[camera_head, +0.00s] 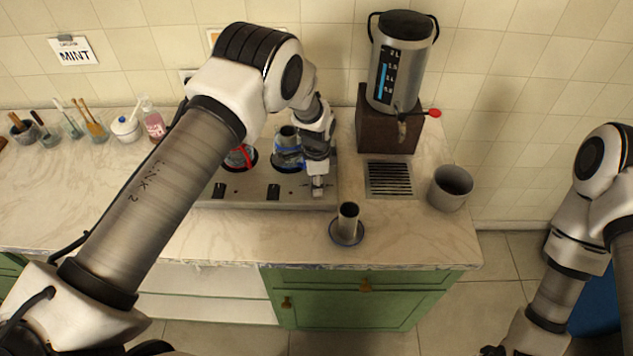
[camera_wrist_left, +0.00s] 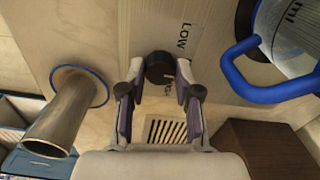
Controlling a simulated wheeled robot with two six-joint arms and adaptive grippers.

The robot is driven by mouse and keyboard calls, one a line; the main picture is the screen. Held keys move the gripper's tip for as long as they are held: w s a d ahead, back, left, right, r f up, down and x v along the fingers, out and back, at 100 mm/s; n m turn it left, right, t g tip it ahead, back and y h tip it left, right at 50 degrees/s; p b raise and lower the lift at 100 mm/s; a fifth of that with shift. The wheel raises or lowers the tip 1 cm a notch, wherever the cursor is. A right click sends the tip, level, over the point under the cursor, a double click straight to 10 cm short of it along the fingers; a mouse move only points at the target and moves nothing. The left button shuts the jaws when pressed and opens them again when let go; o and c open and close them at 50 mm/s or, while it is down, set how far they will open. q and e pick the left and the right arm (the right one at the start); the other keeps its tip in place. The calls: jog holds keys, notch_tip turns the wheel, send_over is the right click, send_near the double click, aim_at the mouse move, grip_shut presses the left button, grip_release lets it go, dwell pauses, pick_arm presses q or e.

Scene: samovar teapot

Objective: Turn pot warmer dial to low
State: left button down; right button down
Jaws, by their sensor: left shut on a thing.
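The pot warmer (camera_head: 250,201) is a long grey metal box on the counter, with dark switches on its front. My left gripper (camera_head: 318,188) reaches down at its right end. In the left wrist view, my left gripper's fingers (camera_wrist_left: 160,85) are closed on a round black dial (camera_wrist_left: 160,68), one finger on each side. The word LOW (camera_wrist_left: 184,38) is printed on the panel beside the dial; another label is partly hidden behind it. In the head view the gripper hides the dial. My right gripper is out of view; only the right arm shows at the right edge.
A glass pot with a blue handle (camera_wrist_left: 245,70) stands close beside the gripper. A metal cylinder on a blue-rimmed base (camera_head: 347,222), a drain grate (camera_head: 390,180), a grey cup (camera_head: 450,188) and a samovar (camera_head: 402,62) on a brown block stand nearby. The counter's front left is clear.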

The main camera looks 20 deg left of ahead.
pick_arm(q)
jog(key=shift+s+f+n+b, duration=0.25)
jog(key=shift+f+n+b, duration=0.05)
jog(key=shift+f, duration=0.1)
jog(key=shift+f+n+b, duration=0.1)
jog(key=shift+n+b, duration=0.25)
jog(key=shift+n, duration=0.05)
jog(key=n+b, duration=0.2)
jog(key=n, duration=0.1)
jog(key=n+b, duration=0.2)
jog(key=n, duration=0.1)
jog(key=shift+n, duration=0.4)
jog(key=shift+n+b, duration=0.6)
jog(key=shift+n, duration=1.2)
jog(key=c, duration=0.8)
grip_release()
jog(key=shift+w+r, duration=0.2)
